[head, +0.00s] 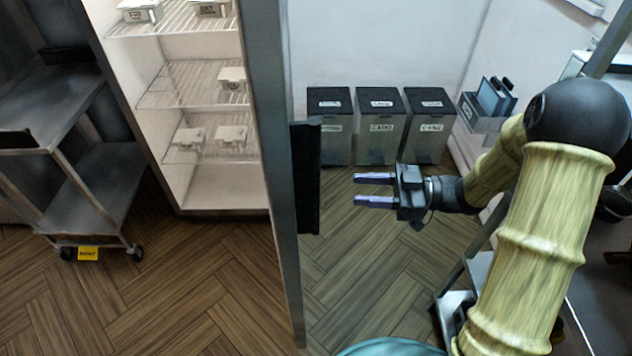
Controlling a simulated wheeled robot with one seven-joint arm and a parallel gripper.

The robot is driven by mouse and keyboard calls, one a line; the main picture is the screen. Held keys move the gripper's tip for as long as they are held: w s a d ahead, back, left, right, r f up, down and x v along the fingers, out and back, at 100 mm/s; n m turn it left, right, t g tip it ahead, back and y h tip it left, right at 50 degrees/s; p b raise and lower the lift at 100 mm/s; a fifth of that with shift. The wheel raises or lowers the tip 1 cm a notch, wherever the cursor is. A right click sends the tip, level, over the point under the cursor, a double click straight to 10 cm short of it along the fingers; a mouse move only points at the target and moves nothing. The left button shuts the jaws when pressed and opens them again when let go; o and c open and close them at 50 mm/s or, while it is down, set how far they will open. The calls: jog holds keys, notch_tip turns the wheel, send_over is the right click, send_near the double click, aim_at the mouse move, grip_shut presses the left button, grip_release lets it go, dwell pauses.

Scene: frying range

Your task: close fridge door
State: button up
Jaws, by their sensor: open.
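The fridge (172,205) stands open at the upper left, with its white inside and wire shelves in view. Its door (273,150) is swung out toward me and shows nearly edge-on. A dark upright handle (307,178) sits on the right side of the door. My gripper (356,190) is to the right of the handle, with its two fingers pointing left toward it. The fingers are apart and empty, and a gap shows between the fingertips and the handle.
Three labelled bins (380,125) stand along the back wall. A steel cart (88,190) on wheels is left of the fridge. White containers (190,138) sit on the fridge shelves. A grey box (482,112) is at the back right. Wooden floor (190,290) is clear before the fridge.

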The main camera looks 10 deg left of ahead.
aim_at(315, 187)
jog(key=a, duration=0.3)
jog(key=s+a+p, duration=0.1)
jog(key=a, duration=0.3)
jog(key=a+p, duration=0.1)
jog(key=a, duration=0.2)
jog(key=shift+s+a, duration=0.2)
jog(key=shift+s, duration=0.05)
grip_shut()
